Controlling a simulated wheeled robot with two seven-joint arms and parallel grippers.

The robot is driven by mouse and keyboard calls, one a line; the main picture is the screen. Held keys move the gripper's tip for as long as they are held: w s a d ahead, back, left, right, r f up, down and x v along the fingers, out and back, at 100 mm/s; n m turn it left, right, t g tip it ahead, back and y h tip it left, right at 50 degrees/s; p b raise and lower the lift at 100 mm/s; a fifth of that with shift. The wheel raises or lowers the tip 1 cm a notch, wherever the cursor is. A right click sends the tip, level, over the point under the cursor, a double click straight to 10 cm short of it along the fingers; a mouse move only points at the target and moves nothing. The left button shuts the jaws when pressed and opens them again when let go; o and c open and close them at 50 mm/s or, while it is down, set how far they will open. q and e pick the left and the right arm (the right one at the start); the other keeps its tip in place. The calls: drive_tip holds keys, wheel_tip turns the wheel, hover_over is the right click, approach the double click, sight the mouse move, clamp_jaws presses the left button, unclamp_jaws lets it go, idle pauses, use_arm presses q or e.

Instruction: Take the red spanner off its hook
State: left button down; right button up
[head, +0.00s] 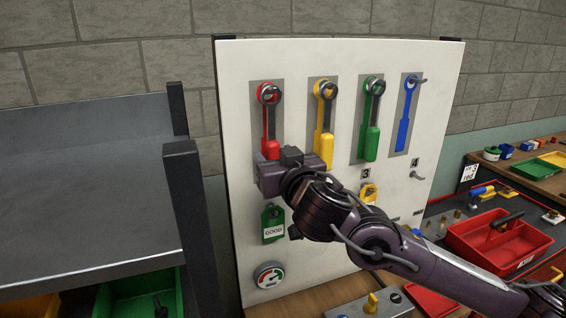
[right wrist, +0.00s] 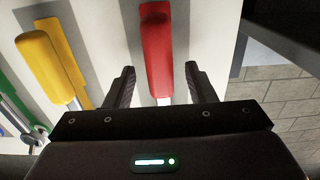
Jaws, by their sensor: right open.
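The red spanner (head: 270,138) hangs upright on the leftmost hook of the white board (head: 290,65), its ring end at the top. My right gripper (head: 281,166) is at the handle's lower end and hides part of it in the head view. In the right wrist view the open fingers of my right gripper (right wrist: 160,78) lie on either side of the red handle (right wrist: 157,45), with a gap at both sides. I cannot tell how far the fingers reach past the handle. My left gripper is not in view.
A green tag (head: 273,224) and a round gauge (head: 268,275) are below. A grey shelf (head: 85,185) stands at left, a red tray (head: 480,258) at right.

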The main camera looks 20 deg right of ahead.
drive_tip(key=shift+w, duration=0.6)
clamp_jaws()
drive_tip(key=shift+r+p, duration=0.65)
drive_tip(key=shift+r, duration=0.05)
idle(0.3)
drive_tip(key=shift+s, duration=0.1)
idle(0.5)
drive_tip(key=s, duration=0.8)
drive_tip(key=shift+r, duration=0.2)
idle(1.1)
drive_tip(key=shift+w+d, duration=0.1)
